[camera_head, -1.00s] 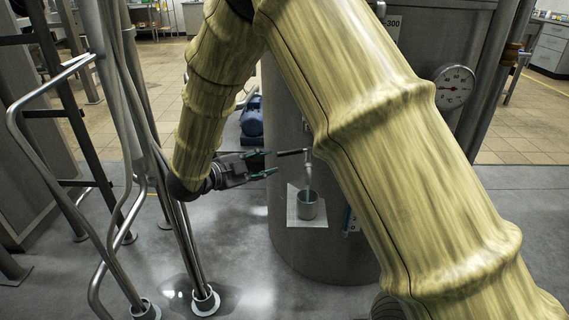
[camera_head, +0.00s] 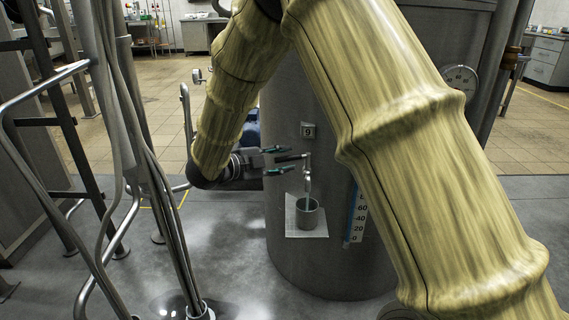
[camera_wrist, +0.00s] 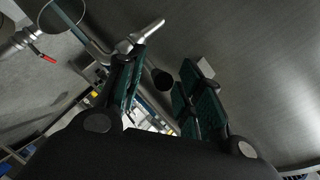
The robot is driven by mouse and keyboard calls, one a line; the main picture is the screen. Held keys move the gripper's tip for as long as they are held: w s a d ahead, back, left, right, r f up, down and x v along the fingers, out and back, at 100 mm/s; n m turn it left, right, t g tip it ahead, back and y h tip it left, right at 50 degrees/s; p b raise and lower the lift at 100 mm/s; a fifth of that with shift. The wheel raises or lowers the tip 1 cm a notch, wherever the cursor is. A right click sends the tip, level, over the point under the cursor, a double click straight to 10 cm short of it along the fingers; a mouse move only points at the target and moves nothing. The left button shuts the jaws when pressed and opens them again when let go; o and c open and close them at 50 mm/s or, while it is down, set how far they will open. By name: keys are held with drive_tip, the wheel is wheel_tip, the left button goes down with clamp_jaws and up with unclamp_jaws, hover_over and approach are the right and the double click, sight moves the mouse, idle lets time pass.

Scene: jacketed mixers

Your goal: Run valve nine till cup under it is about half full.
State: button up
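Valve nine (camera_head: 307,170) is on the grey mixer's wall, below a "9" tag (camera_head: 308,130). Its dark lever (camera_head: 290,157) points left, roughly level. A thin bluish stream (camera_head: 308,187) runs from the spout into a grey metal cup (camera_head: 307,217) on a small plate shelf (camera_head: 291,220). The cup's fill level is hard to tell. My gripper (camera_head: 277,160) is open, its green-padded fingers above and below the lever's end. In the wrist view the dark lever end (camera_wrist: 162,79) sits between the parted fingers, with the spout (camera_wrist: 132,44) and stream beyond.
A blue-and-white level scale (camera_head: 356,215) is on the mixer wall right of the cup. A dial thermometer (camera_head: 460,82) is at the upper right. Metal pipes and a rail (camera_head: 75,165) stand close on the left. A red-handled fitting (camera_wrist: 42,53) shows in the wrist view.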

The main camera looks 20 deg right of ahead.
drive_tip(key=shift+w+d+f, duration=0.15)
drive_tip(key=shift+w+d, duration=0.1)
drive_tip(key=shift+d, duration=0.35)
